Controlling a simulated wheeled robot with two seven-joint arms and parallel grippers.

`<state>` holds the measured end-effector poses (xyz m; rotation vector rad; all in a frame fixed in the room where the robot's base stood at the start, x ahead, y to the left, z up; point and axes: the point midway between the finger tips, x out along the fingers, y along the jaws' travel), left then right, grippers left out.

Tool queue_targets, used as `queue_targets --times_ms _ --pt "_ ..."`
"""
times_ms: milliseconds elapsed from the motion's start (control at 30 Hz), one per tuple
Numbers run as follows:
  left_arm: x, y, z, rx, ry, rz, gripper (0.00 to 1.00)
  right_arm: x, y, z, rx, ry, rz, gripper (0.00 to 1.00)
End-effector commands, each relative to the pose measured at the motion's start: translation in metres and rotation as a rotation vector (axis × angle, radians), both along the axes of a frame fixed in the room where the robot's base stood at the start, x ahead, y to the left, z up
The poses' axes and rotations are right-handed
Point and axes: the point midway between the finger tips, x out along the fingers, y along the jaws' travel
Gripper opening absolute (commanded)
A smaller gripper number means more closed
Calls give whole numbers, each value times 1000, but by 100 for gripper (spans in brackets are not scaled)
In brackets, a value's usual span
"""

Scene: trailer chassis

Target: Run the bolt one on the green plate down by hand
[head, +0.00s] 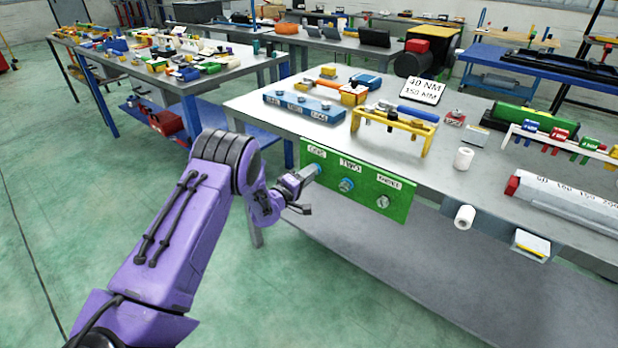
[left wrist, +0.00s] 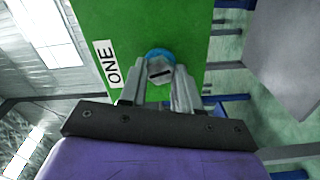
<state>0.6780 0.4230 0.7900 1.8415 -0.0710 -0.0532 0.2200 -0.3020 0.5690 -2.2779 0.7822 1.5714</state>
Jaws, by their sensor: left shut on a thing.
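The green plate (head: 360,183) hangs upright at the front edge of the workbench, with labels ONE, TWO and a third at the right. Bolt one sits at its left end, under the ONE label; in the left wrist view the bolt (left wrist: 160,70) shows a grey head with a dark slot and a blue ring behind it. My left gripper (head: 305,183) is at the bolt, its two fingers (left wrist: 159,88) on either side of the head, shut on it. The third position (head: 383,202) shows a grey fitting. My right gripper is not in view.
White rolls (head: 464,158) are to the right. Open floor lies in front of the bench.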

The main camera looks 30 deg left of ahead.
Motion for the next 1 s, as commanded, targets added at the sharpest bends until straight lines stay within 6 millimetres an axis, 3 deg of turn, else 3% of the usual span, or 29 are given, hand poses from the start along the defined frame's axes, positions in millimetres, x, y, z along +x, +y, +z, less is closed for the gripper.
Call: queue_targets --times_ms 33,1000 --pt "-3 0 -6 44 8 0 2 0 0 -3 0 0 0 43" --pt "-3 0 -9 964 -61 -5 2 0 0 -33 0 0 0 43"
